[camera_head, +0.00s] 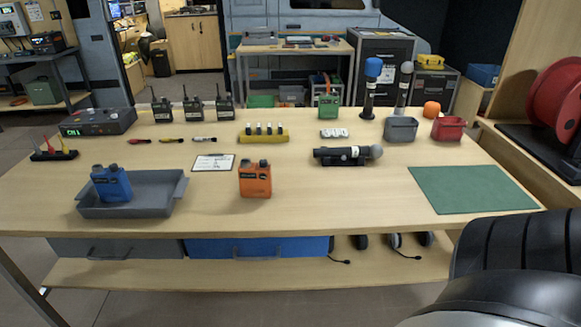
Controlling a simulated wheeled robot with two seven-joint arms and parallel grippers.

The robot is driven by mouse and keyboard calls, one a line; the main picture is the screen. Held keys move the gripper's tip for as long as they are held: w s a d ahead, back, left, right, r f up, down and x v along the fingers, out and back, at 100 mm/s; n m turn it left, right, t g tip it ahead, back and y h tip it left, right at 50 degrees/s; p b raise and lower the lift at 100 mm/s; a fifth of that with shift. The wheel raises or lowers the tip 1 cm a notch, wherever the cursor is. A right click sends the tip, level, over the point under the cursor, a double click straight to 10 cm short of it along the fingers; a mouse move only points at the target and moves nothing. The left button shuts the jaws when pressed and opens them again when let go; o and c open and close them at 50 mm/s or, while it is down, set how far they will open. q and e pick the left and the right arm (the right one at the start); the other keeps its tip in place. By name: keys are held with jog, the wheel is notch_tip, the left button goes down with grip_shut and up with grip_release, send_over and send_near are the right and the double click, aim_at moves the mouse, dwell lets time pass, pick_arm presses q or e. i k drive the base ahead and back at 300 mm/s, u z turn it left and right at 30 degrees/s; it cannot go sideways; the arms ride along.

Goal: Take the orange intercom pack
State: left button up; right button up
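The orange intercom pack (255,179) stands upright on the wooden table (330,205), near the middle of its front half. It is a small box with two dark knobs on top, and nothing touches it. Neither of my grippers shows in the head view. A black, ribbed part of my own body fills the lower right corner, in front of the table's edge.
A grey tray (150,207) holding a blue pack (112,184) lies left of the orange pack. A clipboard (213,162) lies behind it. The green mat (472,190) is bare.

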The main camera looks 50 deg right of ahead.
aim_at(251, 185)
jog(key=z, duration=0.15)
jog(key=i, duration=0.5)
jog(key=z, duration=1.3)
jog(key=k, duration=0.55)
jog(key=u, duration=0.1)
